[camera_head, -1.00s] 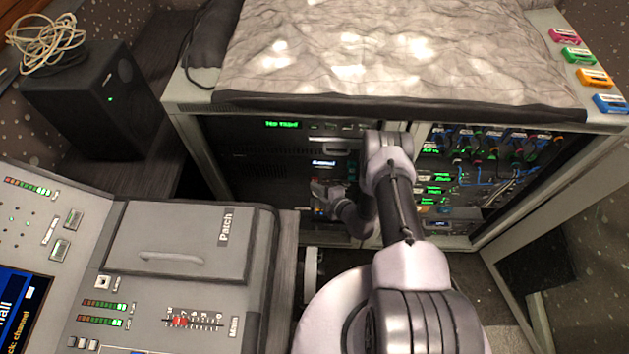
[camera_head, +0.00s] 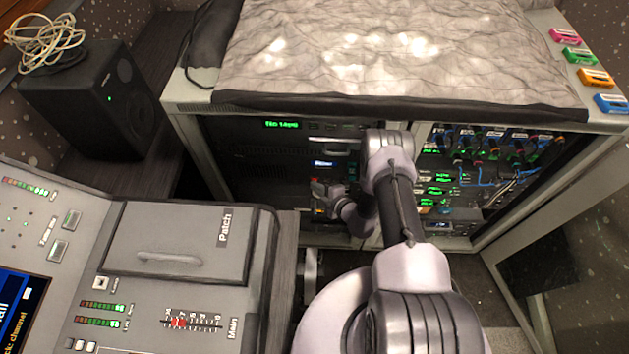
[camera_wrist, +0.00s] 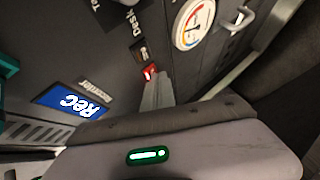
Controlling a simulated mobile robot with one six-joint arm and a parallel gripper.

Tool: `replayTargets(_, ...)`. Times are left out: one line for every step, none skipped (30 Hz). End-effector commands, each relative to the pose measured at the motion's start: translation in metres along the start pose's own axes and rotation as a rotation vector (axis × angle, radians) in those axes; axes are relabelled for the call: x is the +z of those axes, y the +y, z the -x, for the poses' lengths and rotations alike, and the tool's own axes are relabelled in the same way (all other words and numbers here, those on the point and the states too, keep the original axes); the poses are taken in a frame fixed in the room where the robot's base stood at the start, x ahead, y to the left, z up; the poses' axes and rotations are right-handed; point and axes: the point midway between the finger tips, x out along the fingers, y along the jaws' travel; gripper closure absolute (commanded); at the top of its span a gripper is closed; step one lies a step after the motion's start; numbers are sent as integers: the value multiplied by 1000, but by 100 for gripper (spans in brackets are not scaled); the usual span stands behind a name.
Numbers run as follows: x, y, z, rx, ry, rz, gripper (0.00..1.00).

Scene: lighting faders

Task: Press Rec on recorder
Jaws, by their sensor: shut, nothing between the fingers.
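The recorder's blue display (camera_wrist: 72,101) reads "Rec" in the wrist view, beside a "Recorder" label (camera_wrist: 97,86). A small red button (camera_wrist: 149,72) is on the same dark panel, below a small dark label (camera_wrist: 140,50). My gripper (camera_wrist: 154,80) is shut and empty, with its tip at the red button and covering part of it. I cannot tell whether the button is pushed in. In the head view, the recorder's small blue display (camera_head: 323,163) shows in the left rack bay, and my gripper (camera_head: 317,187) is just below it.
A round gauge (camera_wrist: 193,22) and a metal handle (camera_wrist: 238,18) are near the gripper. The rack's right bay holds patch cables (camera_head: 490,145). A cover (camera_head: 400,50) lies on top. The mixing desk (camera_head: 190,240) is at left, close to my arm.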

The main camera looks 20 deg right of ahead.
Motion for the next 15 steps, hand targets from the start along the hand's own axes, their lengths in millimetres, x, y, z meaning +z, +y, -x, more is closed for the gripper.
replayTargets(0,0,0,1,0,0,100)
replayTargets(0,0,0,1,0,0,100)
replayTargets(0,0,0,1,0,0,100)
replayTargets(0,0,0,1,0,0,100)
replayTargets(0,0,1,1,0,0,100)
replayTargets(-1,-1,2,1,0,0,100)
replayTargets(-2,-1,2,1,0,-1,100)
replayTargets(-2,-2,3,1,0,-1,100)
replayTargets(-3,-3,5,1,0,-2,100)
replayTargets(-4,-4,6,0,0,-2,100)
replayTargets(-5,-5,8,0,0,-1,100)
replayTargets(-6,-6,9,-1,0,-1,100)
replayTargets(-7,-7,10,0,0,-1,100)
replayTargets(-7,-7,10,0,0,-1,100)
replayTargets(-8,-7,11,1,-1,-1,100)
